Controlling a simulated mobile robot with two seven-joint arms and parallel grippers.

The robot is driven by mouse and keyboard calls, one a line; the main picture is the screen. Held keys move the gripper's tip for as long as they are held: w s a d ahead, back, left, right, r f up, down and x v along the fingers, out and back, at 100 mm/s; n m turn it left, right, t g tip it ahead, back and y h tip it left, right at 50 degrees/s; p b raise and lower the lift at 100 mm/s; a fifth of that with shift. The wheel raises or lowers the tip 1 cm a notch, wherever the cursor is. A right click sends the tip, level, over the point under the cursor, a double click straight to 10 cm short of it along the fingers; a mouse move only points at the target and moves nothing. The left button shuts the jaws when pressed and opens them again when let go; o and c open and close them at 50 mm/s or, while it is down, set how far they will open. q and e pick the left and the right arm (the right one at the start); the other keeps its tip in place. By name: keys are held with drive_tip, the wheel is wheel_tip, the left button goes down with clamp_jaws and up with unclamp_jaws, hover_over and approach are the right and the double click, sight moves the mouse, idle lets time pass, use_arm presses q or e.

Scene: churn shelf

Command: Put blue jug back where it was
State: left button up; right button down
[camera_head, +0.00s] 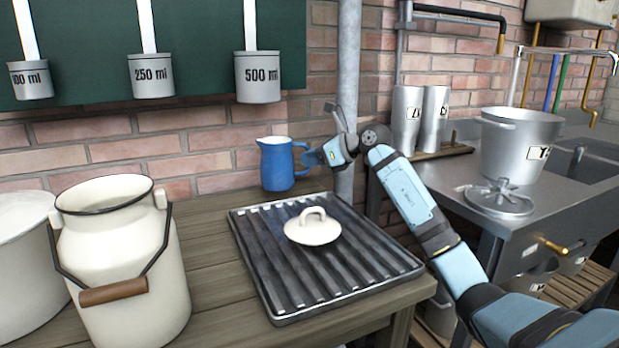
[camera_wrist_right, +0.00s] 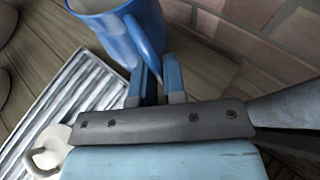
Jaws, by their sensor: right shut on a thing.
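The blue jug (camera_head: 277,166) stands upright at the back of the wooden table, close to the brick wall, with its handle toward the right. My right gripper (camera_head: 312,157) reaches in from the right and is shut on the jug's handle. In the right wrist view the jug (camera_wrist_right: 130,35) is at the top, with its handle between the fingers of my right gripper (camera_wrist_right: 160,85). The jug's base looks at table height; whether it touches the wood is hard to tell. My left gripper is not in view.
A ridged metal tray (camera_head: 262,255) holds a white lid (camera_head: 312,228) in front of the jug. A cream milk can (camera_head: 125,265) stands at the left. Measuring cups (camera_head: 258,78) hang above. A grey pole (camera_head: 347,60) rises beside my right gripper. Bare table (camera_head: 205,250) lies left of the tray.

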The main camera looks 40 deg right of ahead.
drive_tip(key=shift+f+b, duration=0.65)
drive_tip(key=shift+f, duration=1)
drive_tip(key=c, duration=1.2)
unclamp_jaws()
drive_tip(key=shift+r, duration=0.1)
drive_tip(key=shift+s+d+r, duration=0.1)
drive_tip(key=shift+s, duration=0.05)
drive_tip(key=v, duration=0.7)
drive_tip(key=shift+s, duration=0.1)
